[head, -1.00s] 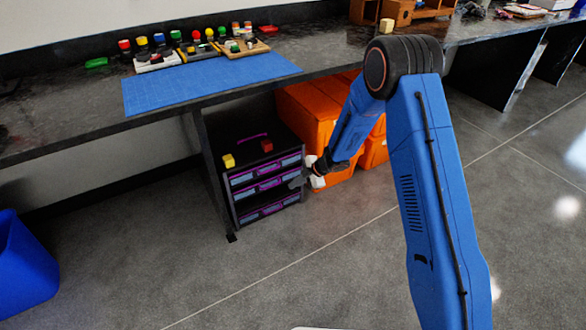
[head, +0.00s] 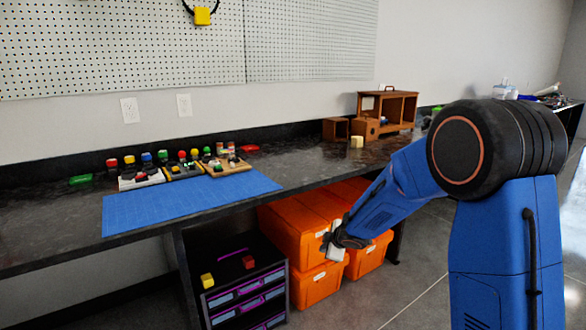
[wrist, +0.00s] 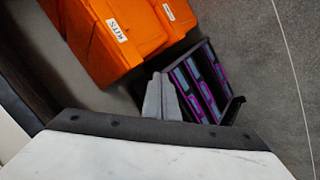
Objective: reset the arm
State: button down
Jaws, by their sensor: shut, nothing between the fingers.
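My blue arm rises at the right of the head view and bends down to the left. My gripper (head: 335,247) hangs in front of the orange bins, below the counter's front edge, and is partly hidden by the wrist in the head view. In the wrist view my gripper (wrist: 162,98) shows its grey fingers closed together with nothing between them.
The dark counter (head: 300,168) carries a blue mat (head: 185,203), small boards with coloured knobs (head: 182,170) and wooden boxes (head: 390,108). Under it stand orange bins (head: 300,228) and the drawer unit (head: 245,295), with a yellow block (head: 207,281) and a red block (head: 248,262) on top.

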jog(key=s+d+r+m+h, duration=0.5)
jog(key=s+d+r+m, duration=0.5)
jog(key=s+d+r, duration=0.75)
jog(key=s+f+m+g+y, duration=0.2)
jog(key=s+m, duration=0.4)
jog(key=s, duration=2.5)
jog(key=shift+s+g, duration=0.2)
jog(key=shift+g, duration=0.4)
